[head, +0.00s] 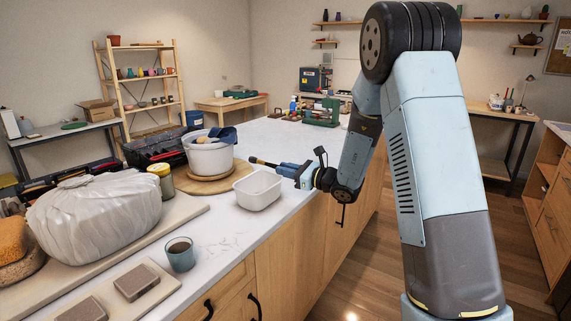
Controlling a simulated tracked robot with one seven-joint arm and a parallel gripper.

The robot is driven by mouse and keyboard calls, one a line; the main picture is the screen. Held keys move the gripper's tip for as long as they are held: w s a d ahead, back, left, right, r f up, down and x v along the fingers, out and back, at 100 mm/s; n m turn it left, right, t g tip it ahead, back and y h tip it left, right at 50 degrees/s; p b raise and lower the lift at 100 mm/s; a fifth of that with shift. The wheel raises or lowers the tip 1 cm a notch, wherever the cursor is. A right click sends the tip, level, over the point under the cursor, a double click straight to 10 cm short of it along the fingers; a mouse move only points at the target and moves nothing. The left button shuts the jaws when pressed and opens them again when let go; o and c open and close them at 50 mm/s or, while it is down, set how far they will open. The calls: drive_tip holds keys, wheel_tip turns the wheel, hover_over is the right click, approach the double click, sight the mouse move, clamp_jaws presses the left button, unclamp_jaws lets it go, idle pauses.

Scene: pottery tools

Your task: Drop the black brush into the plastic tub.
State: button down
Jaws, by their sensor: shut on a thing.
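The white plastic tub (257,203) stands upright on the pale counter near its front edge, and its visible inside looks empty. My gripper (281,166) reaches in from the right, behind and a little above the tub's far right side. It is shut on the black brush (262,162), whose dark end with a tan tip sticks out to the left of the fingers. The brush appears roughly level and apart from the tub. The rest of the brush is hidden by the fingers.
A large white pot (208,158) with a blue cloth stands on a round wooden board (202,184) left of the tub. A teal cup (180,254), a jar (161,181) and a plastic-wrapped lump (92,215) are nearer left.

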drive_tip(key=shift+f, duration=0.4)
drive_tip(key=c, duration=1)
unclamp_jaws()
drive_tip(key=shift+s, duration=0.1)
drive_tip(key=v, duration=1.3)
drive_tip(key=shift+s+d, duration=0.15)
drive_tip(key=shift+d, duration=0.2)
